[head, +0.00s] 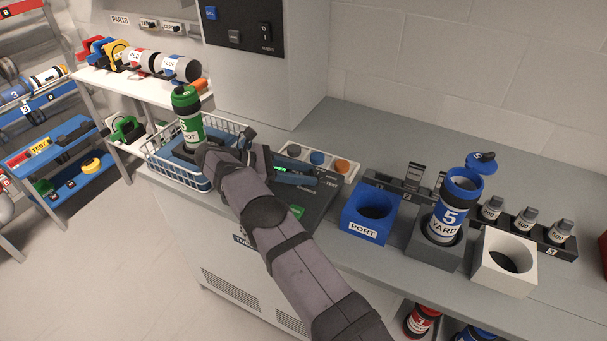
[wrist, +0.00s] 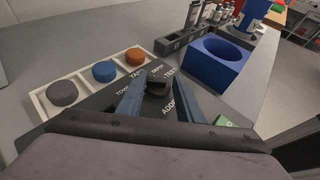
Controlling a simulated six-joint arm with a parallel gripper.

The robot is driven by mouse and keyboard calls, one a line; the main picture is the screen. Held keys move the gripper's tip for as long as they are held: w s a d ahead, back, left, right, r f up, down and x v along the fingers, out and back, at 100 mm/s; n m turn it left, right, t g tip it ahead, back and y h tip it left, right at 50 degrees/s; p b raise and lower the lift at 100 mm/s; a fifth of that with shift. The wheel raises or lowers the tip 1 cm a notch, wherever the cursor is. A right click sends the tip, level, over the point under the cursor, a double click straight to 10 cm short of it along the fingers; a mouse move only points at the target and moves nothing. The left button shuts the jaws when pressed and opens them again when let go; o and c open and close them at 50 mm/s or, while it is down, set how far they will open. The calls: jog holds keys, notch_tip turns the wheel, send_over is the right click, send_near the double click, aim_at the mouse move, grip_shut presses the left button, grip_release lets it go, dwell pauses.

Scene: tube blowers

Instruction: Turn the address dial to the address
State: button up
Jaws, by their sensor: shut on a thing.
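The address dial (wrist: 158,84) is a small dark knob on the dark sloped control panel (head: 313,203), ringed by white words; TOWN, YARD and TEST are partly readable in the wrist view. My gripper (wrist: 157,79) has its two blue fingers on either side of the knob, shut on it. The exact word the knob points at cannot be made out. In the head view, my gripper (head: 303,180) is over the panel and the knob is hidden. A blue tube (head: 449,213) labelled 5 YARD stands upright in a dark holder, its top open.
Grey, blue and orange caps (head: 317,158) sit in a white tray behind the panel. A green tube (head: 190,130) stands in a wire basket (head: 205,180) at left. A blue lid (head: 483,156) shows behind the tube.

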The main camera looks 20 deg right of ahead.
jog(key=shift+w+r, duration=0.3)
jog(key=o, duration=0.7)
jog(key=shift+o, duration=0.8)
jog(key=shift+w+f, duration=0.1)
jog(key=shift+f, duration=0.1)
notch_tip(320, 180, up, 10)
